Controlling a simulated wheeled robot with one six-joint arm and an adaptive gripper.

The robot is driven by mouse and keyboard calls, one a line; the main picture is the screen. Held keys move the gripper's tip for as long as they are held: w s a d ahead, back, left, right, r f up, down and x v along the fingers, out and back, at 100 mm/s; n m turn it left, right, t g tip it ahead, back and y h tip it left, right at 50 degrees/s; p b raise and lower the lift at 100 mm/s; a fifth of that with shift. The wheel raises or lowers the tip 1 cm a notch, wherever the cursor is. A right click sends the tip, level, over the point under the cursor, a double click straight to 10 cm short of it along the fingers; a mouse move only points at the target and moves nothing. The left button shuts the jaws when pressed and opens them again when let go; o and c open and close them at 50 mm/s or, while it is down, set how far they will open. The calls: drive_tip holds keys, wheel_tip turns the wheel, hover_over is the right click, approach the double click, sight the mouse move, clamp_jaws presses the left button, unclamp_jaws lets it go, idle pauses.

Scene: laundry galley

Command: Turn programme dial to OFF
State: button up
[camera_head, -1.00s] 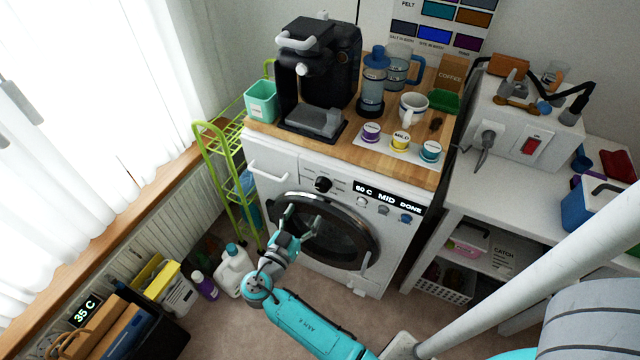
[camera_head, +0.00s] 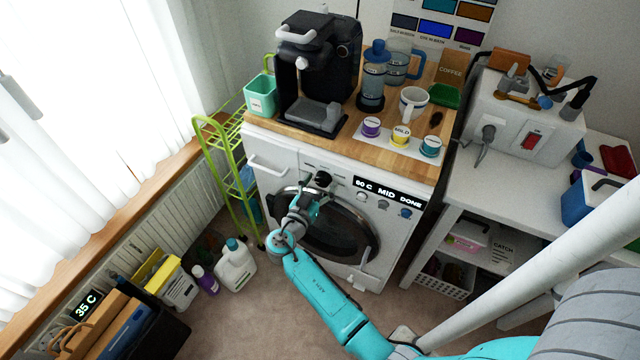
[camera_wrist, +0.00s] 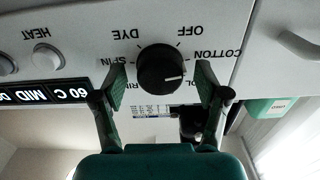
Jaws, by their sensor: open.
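The programme dial (camera_head: 323,179) is a round black knob on the washing machine's white front panel. In the wrist view, which is upside down, the dial (camera_wrist: 160,66) has a white mark pointing right, near COTTON and a partly hidden label ending in OL. OFF stands to its upper right, DYE to its upper left. My gripper (camera_wrist: 161,74) is open, one finger on each side of the dial, with gaps visible between fingers and knob. In the head view my gripper (camera_head: 311,192) is at the panel and partly covers the dial's surroundings.
The display (camera_head: 388,195) reads 60 C MID DONE, with several small buttons below it. The round door (camera_head: 345,238) lies below the dial. The detergent drawer (camera_head: 268,165) is left of it. The wooden worktop (camera_head: 372,155) above holds a coffee machine (camera_head: 318,75) and small pots.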

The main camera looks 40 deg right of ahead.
drive_tip(key=c, duration=1.1)
drive_tip(key=shift+c, duration=0.2)
drive_tip(key=shift+n, duration=0.3)
drive_tip(key=n, duration=0.3)
drive_tip(key=shift+n, duration=2.1)
